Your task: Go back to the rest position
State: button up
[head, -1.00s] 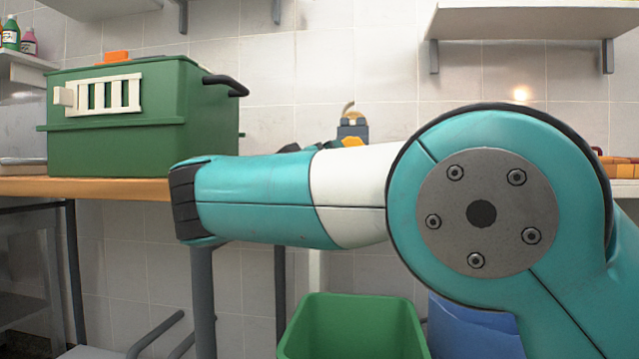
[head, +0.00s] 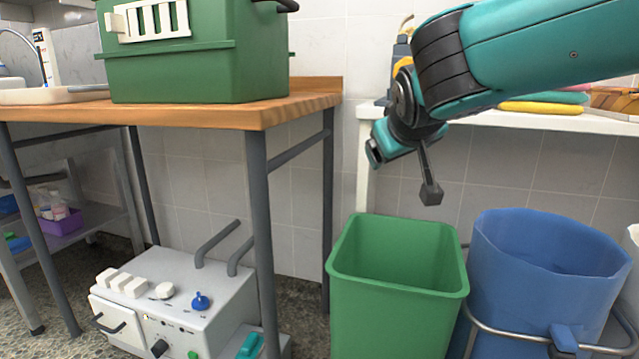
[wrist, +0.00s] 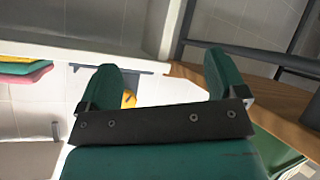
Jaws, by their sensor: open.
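My gripper (head: 376,152) hangs at the end of my teal arm in the head view, right of the wooden table and above the green bin. It points down and to the left. In the wrist view my gripper (wrist: 162,82) has its two green fingers spread wide, with nothing held between them. A small yellow thing (wrist: 128,98) shows beyond the fingers, apart from them. In the head view my arm hides part of the white bench behind it.
A green crate (head: 190,72) stands on the wooden table (head: 225,116). Below are a white machine (head: 180,290), an open green bin (head: 398,300) and a blue bin (head: 545,285). Folded towels (head: 545,106) lie on the white bench (head: 500,118) behind my arm.

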jog(key=s+f+n+g+y+p, duration=0.15)
jog(key=s+g, duration=0.25)
jog(key=s, duration=0.7)
jog(key=s+d+f+n+g+y+p, duration=0.1)
jog(key=s+f+g+y+p, duration=0.2)
jog(key=s, duration=0.8)
jog(key=s+f+n+g+y+p, duration=0.15)
jog(key=s+g, duration=0.35)
jog(key=s, duration=0.6)
notch_tip(320, 180, up, 36)
jog(key=m+p, duration=0.1)
jog(key=p, duration=3.5)
jog(key=shift+w+r+h+p, duration=0.15)
jog(key=shift+w+h+p, duration=0.2)
jog(key=shift+w+h, duration=0.05)
